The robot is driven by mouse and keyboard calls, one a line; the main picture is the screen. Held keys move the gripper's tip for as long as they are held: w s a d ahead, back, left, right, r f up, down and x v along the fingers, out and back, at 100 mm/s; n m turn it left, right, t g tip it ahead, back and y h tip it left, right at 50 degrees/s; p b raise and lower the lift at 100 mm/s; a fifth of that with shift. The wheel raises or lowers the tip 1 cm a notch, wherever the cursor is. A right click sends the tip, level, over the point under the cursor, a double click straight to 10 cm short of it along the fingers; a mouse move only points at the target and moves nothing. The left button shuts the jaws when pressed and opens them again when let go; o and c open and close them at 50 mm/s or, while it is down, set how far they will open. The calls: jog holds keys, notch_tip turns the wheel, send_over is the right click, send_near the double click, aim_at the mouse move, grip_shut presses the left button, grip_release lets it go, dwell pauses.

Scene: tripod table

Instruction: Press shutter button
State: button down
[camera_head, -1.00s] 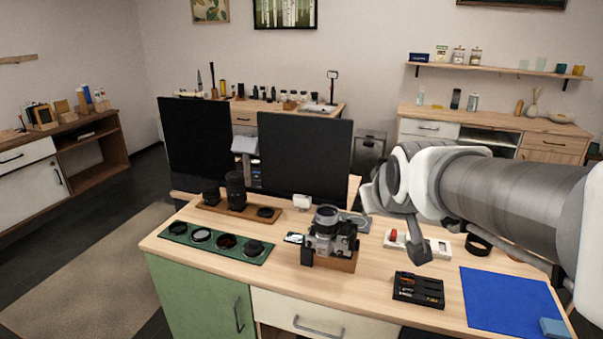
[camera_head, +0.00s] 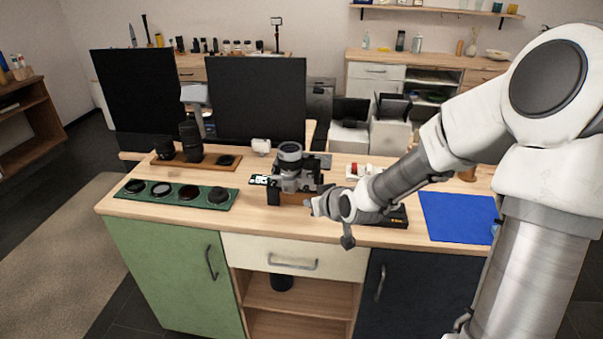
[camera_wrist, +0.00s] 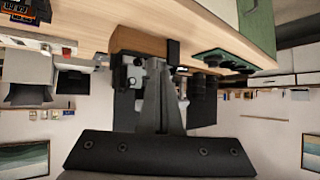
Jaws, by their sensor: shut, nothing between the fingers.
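A silver and black camera (camera_head: 297,172) stands on a wooden block (camera_head: 292,198) at the middle of the desk, its lens on top. My gripper (camera_head: 313,207) is just in front and to the right of it, low over the desk's front edge. In the upside-down wrist view, the gripper's closed, empty fingers (camera_wrist: 156,66) overlap the camera (camera_wrist: 132,74), covering part of it. The wooden block (camera_wrist: 138,41) also shows there. I cannot make out the shutter button, nor tell whether the fingertips touch the camera.
Left of the camera are a green filter tray (camera_head: 176,194) and a wooden lens stand (camera_head: 200,161). Right of it, a black case (camera_head: 396,217) lies partly behind my arm, near a blue mat (camera_head: 459,217). Two dark monitors (camera_head: 255,100) stand behind.

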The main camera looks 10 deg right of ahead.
aim_at(310, 176)
jog(key=shift+w+a+f+m+t+y, duration=0.2)
jog(key=shift+a+f+m+t+y, duration=0.3)
jog(key=shift+a+t+y, duration=0.15)
jog(key=shift+w, duration=0.15)
jog(key=w+d+b, duration=0.1)
jog(key=w+d, duration=0.1)
jog(key=w, duration=0.6)
jog(key=shift+d, duration=0.4)
jog(key=shift+w, duration=0.15)
dwell(1.6)
jog(key=shift+w+d, duration=0.15)
jog(key=shift+w, duration=0.15)
